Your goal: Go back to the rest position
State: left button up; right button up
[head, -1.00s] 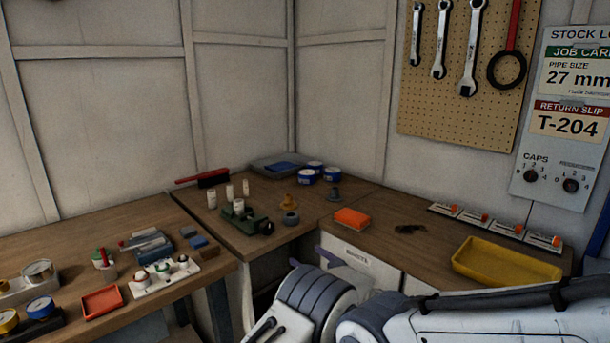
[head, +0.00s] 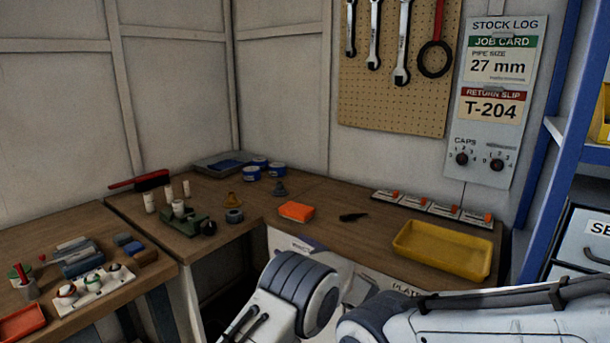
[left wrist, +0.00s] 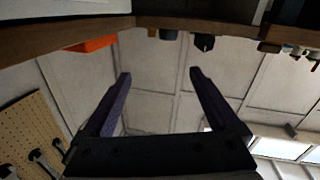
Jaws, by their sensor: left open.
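My left gripper (left wrist: 160,74) shows in the left wrist view, with its two dark fingers spread apart and nothing between them. That view is upside down, with the bench edge (left wrist: 170,22) along the top and the pale wall behind the fingers. An orange block (left wrist: 92,44) shows beyond the fingers at upper left, apart from them. In the head view, white and grey links of my own arm fill the bottom right, and the gripper's fingers are not clear there. My right gripper is not seen.
The corner bench (head: 330,195) holds a yellow tray (head: 442,250), an orange block (head: 296,211), a green fixture (head: 184,220) and several small parts. A pegboard (head: 395,95) with wrenches hangs above. Blue shelving (head: 548,170) stands at right. Open bench lies around the orange block.

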pick_arm(q)
jog(key=w+a+n+g+y+b, duration=0.1)
jog(key=w+a+n+b, duration=0.3)
jog(key=a, duration=0.6)
jog(key=n+g+y+b, duration=0.2)
jog(key=n+b, duration=0.4)
send_near(210, 227)
jog(key=x, duration=0.2)
jog(key=shift+w+a+h+p, duration=0.15)
jog(key=shift+w+a, duration=0.1)
jog(key=shift+a, duration=0.2)
jog(key=shift+w+a+h+p, duration=0.15)
jog(key=shift+w+a, duration=0.15)
jog(key=shift+a, duration=0.2)
